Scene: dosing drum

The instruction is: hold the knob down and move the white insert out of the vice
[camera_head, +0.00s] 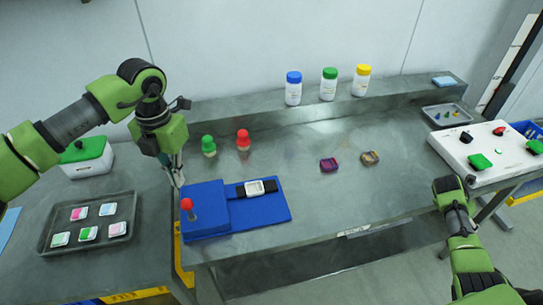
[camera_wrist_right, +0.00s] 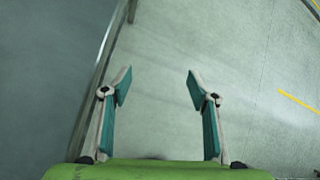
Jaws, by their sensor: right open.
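A blue vice (camera_head: 272,215) sits on the table near its left front. The white insert (camera_head: 255,187) lies between the dark jaws on the vice. A red knob (camera_head: 187,203) stands on the raised left block of the vice. My left gripper (camera_head: 179,181) points down just above and behind the knob, seemingly apart from it; its fingers are too small to tell open from shut. My right gripper is open and empty in the right wrist view (camera_wrist_right: 157,85), over bare floor. In the head view its arm is at the right, in front of the table edge, far from the vice.
A green stamp (camera_head: 208,146) and a red one (camera_head: 243,140) stand behind the vice. Purple (camera_head: 329,165) and brown (camera_head: 370,158) pieces lie mid-table. A tray (camera_head: 130,205) with several small packs is at left. A white panel (camera_head: 475,155) with buttons is at right. Bottles line the back ledge.

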